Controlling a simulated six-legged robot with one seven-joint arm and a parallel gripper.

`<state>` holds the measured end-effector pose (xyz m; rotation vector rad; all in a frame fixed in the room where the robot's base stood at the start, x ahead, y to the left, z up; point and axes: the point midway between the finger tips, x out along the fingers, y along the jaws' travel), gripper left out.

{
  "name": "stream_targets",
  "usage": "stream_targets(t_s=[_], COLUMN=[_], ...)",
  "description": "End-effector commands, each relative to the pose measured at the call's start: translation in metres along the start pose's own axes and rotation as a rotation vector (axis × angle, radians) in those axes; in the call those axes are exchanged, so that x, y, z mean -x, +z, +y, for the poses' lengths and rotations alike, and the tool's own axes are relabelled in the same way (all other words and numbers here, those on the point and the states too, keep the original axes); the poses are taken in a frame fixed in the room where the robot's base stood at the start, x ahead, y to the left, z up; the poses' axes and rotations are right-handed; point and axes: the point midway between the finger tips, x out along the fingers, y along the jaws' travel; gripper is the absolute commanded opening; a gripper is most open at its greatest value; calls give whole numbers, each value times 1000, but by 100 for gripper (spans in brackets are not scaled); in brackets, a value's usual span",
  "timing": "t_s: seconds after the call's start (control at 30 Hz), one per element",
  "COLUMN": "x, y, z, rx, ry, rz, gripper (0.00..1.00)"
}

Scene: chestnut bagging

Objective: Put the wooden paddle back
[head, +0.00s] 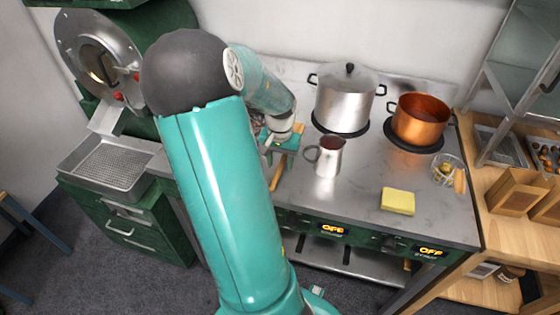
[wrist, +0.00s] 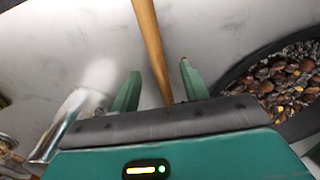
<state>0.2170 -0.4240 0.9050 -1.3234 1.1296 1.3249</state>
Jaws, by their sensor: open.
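The wooden paddle's handle (wrist: 150,38) runs down between the two fingers of my gripper (wrist: 160,72) in the wrist view. The fingers are open, with a gap visible on both sides of the handle. The handle's lower end is hidden behind the gripper body. In the head view my gripper (head: 283,146) is low over the left part of the steel counter, left of the metal jug. A light wooden piece (head: 276,178) shows just below it, probably part of the paddle; my arm hides the rest.
A dark round pan (wrist: 228,78) with chestnuts lies right of the fingers. The metal jug (head: 327,157), steel pot (head: 346,98), copper pot (head: 420,118), yellow sponge (head: 398,201) and glass bowl (head: 447,171) stand on the counter. Its front middle is clear.

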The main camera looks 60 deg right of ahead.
Motion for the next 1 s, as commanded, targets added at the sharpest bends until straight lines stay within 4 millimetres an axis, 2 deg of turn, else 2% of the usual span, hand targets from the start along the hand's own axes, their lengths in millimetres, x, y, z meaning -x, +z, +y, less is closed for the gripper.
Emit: stream_targets(t_s=[0.17, 0.4, 0.6, 0.8, 1.0], x=[26, 80, 118, 134, 135], y=[-1, -1, -1, 0, 0], z=[-1, -1, -1, 0, 0], rx=[3, 3, 3, 1, 0], ry=[-3, -3, -2, 0, 1], rz=[5, 5, 4, 1, 1], gripper=[45, 45, 45, 45, 45])
